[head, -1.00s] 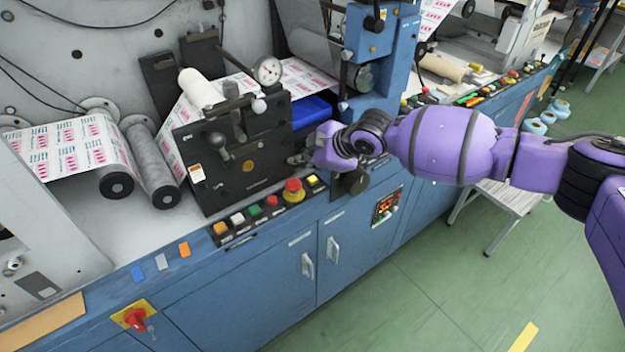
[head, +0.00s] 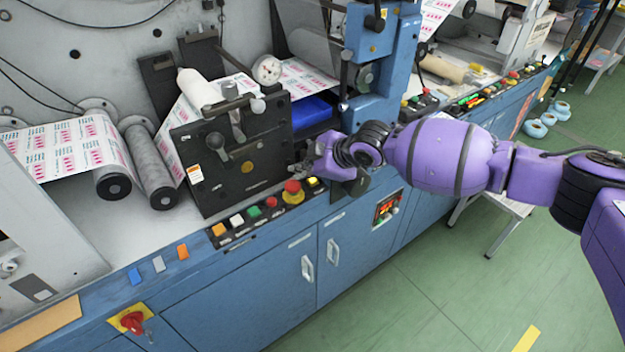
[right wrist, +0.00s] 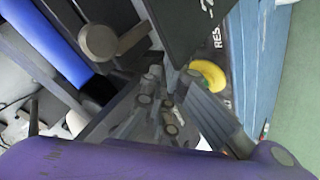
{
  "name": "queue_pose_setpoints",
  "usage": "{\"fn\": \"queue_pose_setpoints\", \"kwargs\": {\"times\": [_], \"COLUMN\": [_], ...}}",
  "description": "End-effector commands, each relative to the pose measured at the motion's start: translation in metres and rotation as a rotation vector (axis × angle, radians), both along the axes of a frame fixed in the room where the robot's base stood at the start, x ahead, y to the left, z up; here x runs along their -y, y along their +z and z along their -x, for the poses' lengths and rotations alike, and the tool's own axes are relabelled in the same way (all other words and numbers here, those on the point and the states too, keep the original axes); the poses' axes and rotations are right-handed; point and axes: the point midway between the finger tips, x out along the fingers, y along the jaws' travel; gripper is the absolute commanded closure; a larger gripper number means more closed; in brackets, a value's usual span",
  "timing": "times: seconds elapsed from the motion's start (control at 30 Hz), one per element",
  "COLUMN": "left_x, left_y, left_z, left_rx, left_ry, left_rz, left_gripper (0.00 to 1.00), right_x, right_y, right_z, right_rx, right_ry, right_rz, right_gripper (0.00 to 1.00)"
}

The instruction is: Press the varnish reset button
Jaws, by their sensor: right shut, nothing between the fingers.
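A row of buttons runs along the front ledge below the black unit. It holds an orange (head: 219,230), a white (head: 237,220), a green (head: 254,211) and a small red button (head: 271,202), a red mushroom button on a yellow base (head: 294,197) and a yellow button (head: 314,182). Their labels are too small to read in the head view. My right gripper (head: 298,172) is shut and empty, just behind the mushroom button and yellow button. In the right wrist view its fingers (right wrist: 165,95) partly hide a yellow rounded part (right wrist: 208,76) beside lettering starting "RES". My left gripper is out of view.

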Motion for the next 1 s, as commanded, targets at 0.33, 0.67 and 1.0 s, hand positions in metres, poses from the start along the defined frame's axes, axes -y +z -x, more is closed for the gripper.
{"fn": "queue_pose_setpoints", "kwargs": {"times": [0.33, 0.67, 1.0], "left_x": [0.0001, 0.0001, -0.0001], "left_y": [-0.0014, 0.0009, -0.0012], "left_z": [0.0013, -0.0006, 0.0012], "left_rx": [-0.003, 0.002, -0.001], "left_ry": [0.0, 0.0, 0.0], "left_rz": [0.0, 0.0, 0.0], "left_gripper": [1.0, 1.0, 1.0], "right_x": [-0.0002, -0.0002, -0.0002], "right_y": [0.0001, 0.0001, -0.0089], "right_z": [0.0001, 0.0001, 0.0001], "right_rx": [0.0, 0.0, -0.001], "right_ry": [0.0, 0.0, 0.0], "right_rz": [0.0, 0.0, 0.0], "right_gripper": [1.0, 1.0, 1.0]}}
